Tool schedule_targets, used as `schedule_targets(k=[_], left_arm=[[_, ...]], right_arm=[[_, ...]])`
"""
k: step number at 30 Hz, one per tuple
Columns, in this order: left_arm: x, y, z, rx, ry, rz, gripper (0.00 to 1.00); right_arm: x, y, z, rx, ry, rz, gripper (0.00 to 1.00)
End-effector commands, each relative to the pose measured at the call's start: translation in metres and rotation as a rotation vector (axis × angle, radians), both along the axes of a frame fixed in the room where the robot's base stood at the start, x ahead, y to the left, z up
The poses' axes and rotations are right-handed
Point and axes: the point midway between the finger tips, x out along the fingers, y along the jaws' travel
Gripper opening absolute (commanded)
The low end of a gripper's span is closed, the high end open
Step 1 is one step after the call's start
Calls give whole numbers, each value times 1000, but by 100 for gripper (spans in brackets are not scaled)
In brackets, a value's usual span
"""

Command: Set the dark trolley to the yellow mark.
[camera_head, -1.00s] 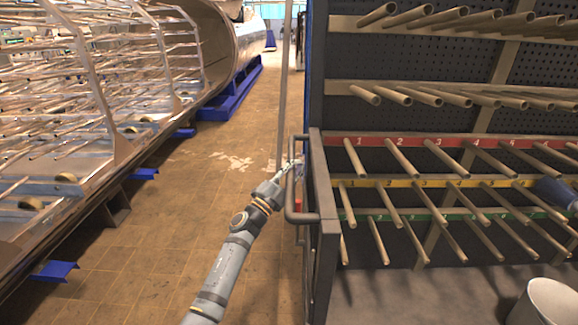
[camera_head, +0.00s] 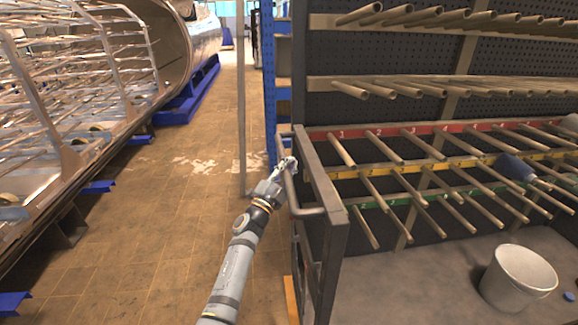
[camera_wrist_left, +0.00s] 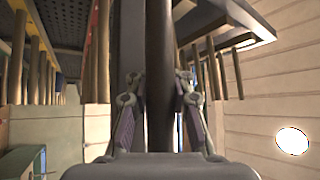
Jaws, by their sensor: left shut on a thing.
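The dark trolley (camera_head: 333,215) fills the right half of the head view. It has a dark frame, a perforated back panel and rows of tan pegs on red, yellow and green numbered strips. My left gripper (camera_head: 288,167) is shut on the upright bar handle (camera_head: 291,190) at the trolley's near left end. The wrist view shows the dark bar (camera_wrist_left: 160,60) between the two fingers. A yellow-orange strip (camera_head: 291,300) shows on the floor beside the trolley's lower left corner; the trolley hides part of it. My right gripper is out of view.
A white bucket (camera_head: 517,280) stands on the trolley's base, and a blue cup-like thing (camera_head: 515,167) is on a peg. The metal chamber rack (camera_head: 60,110) with blue feet lines the left. A thin pole (camera_head: 241,100) and blue shelving (camera_head: 269,80) stand behind. Tiled floor between is clear.

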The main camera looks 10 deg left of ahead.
Motion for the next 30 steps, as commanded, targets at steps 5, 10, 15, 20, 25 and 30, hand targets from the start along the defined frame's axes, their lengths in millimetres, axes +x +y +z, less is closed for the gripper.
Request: schedule_targets(k=[5,10,15,20,25,30], left_arm=[[0,2,-17,5,28,6,24],[0,2,-16,5,27,5,47],[0,2,-12,3,21,4,47],[-2,2,-12,2,19,4,47],[-26,13,-24,4,21,4,47],[-62,30,-42,4,23,4,47]], right_arm=[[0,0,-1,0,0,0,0],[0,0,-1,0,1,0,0],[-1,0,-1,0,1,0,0],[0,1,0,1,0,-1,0],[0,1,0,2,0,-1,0],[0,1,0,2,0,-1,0]])
